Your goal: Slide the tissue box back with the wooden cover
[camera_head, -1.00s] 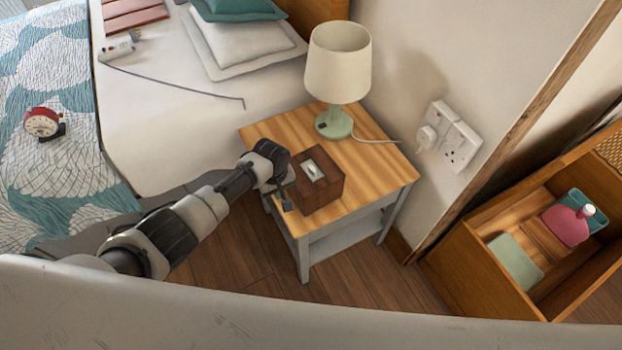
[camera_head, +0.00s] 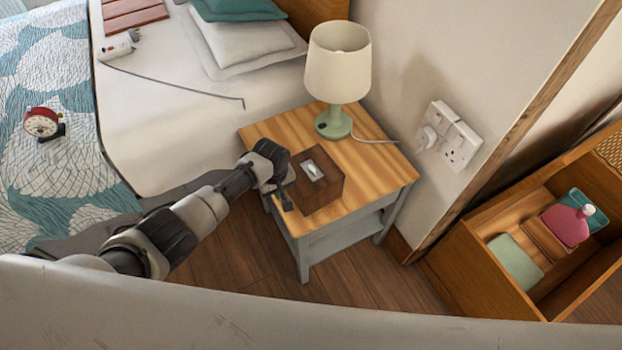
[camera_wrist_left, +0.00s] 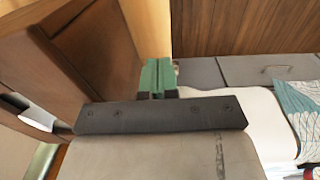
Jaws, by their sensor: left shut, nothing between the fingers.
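The tissue box's dark brown wooden cover (camera_head: 326,191) sits on the front left part of the nightstand top, with a pale tissue slot (camera_head: 313,170) on its upper face. My left gripper (camera_head: 286,201) is beside the cover's left side, near the nightstand's front left edge. In the left wrist view the green fingertips (camera_wrist_left: 158,78) are together with nothing between them, close to the wooden cover (camera_wrist_left: 84,42). I cannot tell whether they touch it. My right gripper is not in view.
The nightstand (camera_head: 385,180) also bears a lamp (camera_head: 340,62) at the back, with a cord to the wall sockets (camera_head: 450,137). Bare wood lies right of the cover. The bed (camera_head: 165,125) stands to the left, and an open wooden drawer unit (camera_head: 470,275) stands at the right.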

